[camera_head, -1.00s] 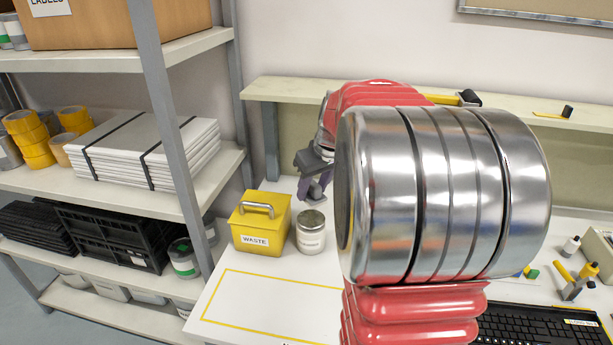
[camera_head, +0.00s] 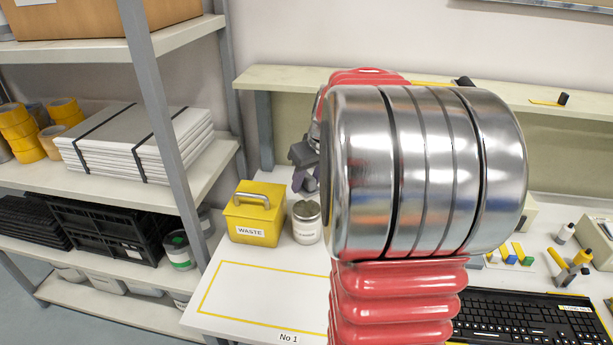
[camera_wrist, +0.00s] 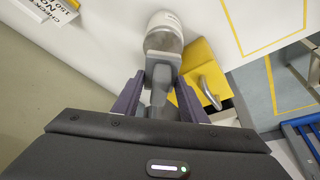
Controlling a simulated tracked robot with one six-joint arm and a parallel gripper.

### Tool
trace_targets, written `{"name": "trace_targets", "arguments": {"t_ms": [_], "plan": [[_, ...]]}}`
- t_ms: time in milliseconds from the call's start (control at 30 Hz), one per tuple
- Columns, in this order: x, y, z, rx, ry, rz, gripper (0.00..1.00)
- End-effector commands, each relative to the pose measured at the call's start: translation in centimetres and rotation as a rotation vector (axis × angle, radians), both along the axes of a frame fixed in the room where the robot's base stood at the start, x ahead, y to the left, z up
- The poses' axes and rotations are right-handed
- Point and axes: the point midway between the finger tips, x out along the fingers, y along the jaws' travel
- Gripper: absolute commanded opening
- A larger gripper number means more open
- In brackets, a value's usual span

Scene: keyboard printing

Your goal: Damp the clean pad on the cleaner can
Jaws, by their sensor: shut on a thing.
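The cleaner can (camera_head: 306,222), a small pale can with a grey top, stands on the bench just right of the yellow waste bin. It also shows in the wrist view (camera_wrist: 164,38), straight beyond the fingers. My gripper (camera_wrist: 159,95) has its purple fingers shut on a grey pad tool (camera_wrist: 160,78), which reaches toward the can's top. In the head view my gripper (camera_head: 303,180) is just above and behind the can, partly hidden by my arm. I cannot tell whether the pad touches the can. The pad's face is hidden.
The yellow waste bin (camera_head: 254,213) with a metal handle stands close beside the can. A yellow-outlined mat area (camera_head: 262,295) is clear in front. A shelf post (camera_head: 160,130) stands left.

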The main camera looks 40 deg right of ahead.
Motion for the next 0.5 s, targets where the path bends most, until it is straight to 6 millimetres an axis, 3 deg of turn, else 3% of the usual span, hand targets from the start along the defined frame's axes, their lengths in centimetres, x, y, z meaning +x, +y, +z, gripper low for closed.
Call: {"name": "trace_targets", "arguments": {"t_ms": [500], "plan": [[-0.1, 0.0, -3.7, 0.002, 0.002, -0.001, 0.12]]}}
